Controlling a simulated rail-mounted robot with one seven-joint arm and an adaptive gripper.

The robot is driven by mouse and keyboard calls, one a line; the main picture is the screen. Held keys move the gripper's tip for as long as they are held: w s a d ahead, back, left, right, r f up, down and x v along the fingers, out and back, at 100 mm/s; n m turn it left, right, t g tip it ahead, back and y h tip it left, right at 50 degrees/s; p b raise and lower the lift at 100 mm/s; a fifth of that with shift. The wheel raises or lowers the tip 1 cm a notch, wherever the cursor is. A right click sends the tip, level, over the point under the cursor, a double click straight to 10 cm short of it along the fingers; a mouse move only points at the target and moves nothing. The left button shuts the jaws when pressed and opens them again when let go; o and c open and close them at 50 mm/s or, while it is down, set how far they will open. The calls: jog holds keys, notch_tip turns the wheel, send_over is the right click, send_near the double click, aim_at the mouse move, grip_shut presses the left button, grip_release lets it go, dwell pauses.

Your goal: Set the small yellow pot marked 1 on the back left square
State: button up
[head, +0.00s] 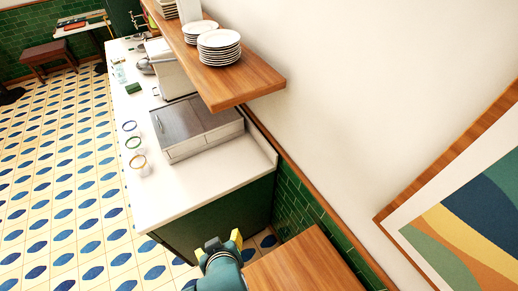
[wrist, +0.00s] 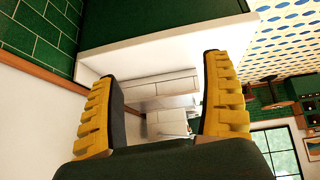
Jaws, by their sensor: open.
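A small pale pot with a yellow-brown rim (head: 138,163) stands near the left edge of the white counter (head: 190,200) in the head view. It is the nearest of three small pots in a row; no number on it is readable. I cannot make out a back left square in either view. My gripper (head: 218,246) is off the near end of the counter, apart from the pots. In the wrist view, my gripper (wrist: 161,68) has its two yellow ridged fingers wide apart, with nothing between them. The pots are not discernible there.
A green-rimmed pot (head: 133,142) and a blue-rimmed pot (head: 129,126) stand beyond. A low metal-topped appliance (head: 195,128) sits against the wall side. A wooden shelf with plates (head: 238,83) overhangs it. The counter's near end is clear. A wooden top (head: 305,265) lies right of my gripper.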

jog(key=w+d+r+m+t, duration=0.1)
jog(key=w+d+r+t, duration=0.2)
jog(key=r, duration=0.6)
jog(key=w+d+r+m+t, duration=0.1)
jog(key=d+r+t, duration=0.25)
jog(key=r, duration=0.65)
jog(key=w+d+r+m+t, duration=0.1)
jog(key=w+d+r+t, duration=0.2)
jog(key=r, duration=0.6)
jog(key=s+d+r+m+t+h, duration=0.1)
jog(key=s+d+r+t, duration=0.1)
jog(key=r, duration=0.4)
jog(key=s+d+r+m+t+h, duration=0.1)
jog(key=s+d+r+t, duration=0.2)
jog(key=r, duration=0.4)
jog(key=shift+s+r+t+h, duration=0.2)
jog(key=shift+s+t+h, duration=0.1)
jog(key=shift+s+t, duration=0.35)
jog(key=shift+s, duration=0.1)
